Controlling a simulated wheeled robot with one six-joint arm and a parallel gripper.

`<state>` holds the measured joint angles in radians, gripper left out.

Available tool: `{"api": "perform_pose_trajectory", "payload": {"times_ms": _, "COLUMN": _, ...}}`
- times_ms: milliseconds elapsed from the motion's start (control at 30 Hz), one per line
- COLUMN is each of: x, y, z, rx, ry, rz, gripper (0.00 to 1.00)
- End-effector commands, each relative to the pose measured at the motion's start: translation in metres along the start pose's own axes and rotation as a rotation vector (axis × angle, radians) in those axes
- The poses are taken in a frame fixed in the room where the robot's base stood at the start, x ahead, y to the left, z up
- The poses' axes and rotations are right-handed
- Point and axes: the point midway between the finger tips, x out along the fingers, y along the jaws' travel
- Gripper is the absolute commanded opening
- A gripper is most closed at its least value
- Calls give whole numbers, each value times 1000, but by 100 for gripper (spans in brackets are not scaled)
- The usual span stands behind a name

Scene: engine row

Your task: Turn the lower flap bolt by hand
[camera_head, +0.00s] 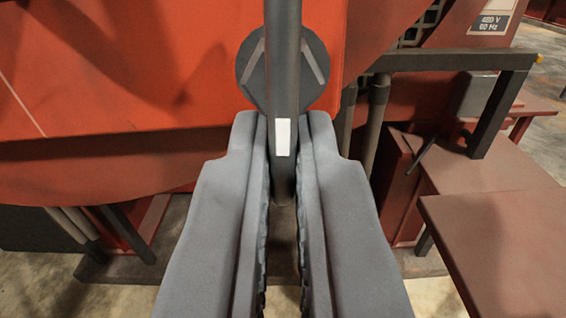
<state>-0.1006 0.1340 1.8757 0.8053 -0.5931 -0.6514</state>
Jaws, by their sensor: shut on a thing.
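My gripper (284,150) reaches in from the bottom, its two grey fingers close together on either side of an upright dark grey bar (283,60). It is shut on this bar. The bar comes in from the top edge and ends low between the fingers; it bears a small white mark. Behind the bar is a round dark disc (252,70) with two pale slanted marks, on the orange-red panel (170,60). It looks like the bolt's head. The bar hides the disc's middle, so I cannot tell whether they are joined.
A dark frame rail (450,61) and a red box-like block (400,185) stand at the right. A flat brown-red surface (500,245) lies at lower right. Dark pipes (125,230) run below the panel at left. Concrete floor shows at lower left.

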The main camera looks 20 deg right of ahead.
Motion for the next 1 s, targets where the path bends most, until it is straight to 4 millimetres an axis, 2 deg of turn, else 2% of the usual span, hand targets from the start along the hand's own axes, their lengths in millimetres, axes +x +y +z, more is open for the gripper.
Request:
{"api": "perform_pose_trajectory", "payload": {"times_ms": 233, "x": 1, "y": 2, "z": -4, "rx": -62, "ry": 7, "rz": 2, "gripper": 0}}
{"api": "perform_pose_trajectory", "payload": {"times_ms": 700, "x": 0, "y": 2, "z": -5, "rx": -74, "ry": 8, "rz": 2, "gripper": 0}}
{"api": "perform_pose_trajectory", "payload": {"times_ms": 733, "x": 0, "y": 2, "z": -5, "rx": -74, "ry": 8, "rz": 2, "gripper": 10}}
{"api": "perform_pose_trajectory", "payload": {"times_ms": 833, "x": 0, "y": 2, "z": -5, "rx": -74, "ry": 7, "rz": 2, "gripper": 28}}
{"api": "perform_pose_trajectory", "payload": {"times_ms": 1000, "x": 0, "y": 2, "z": -3, "rx": -74, "ry": 5, "rz": 1, "gripper": 28}}
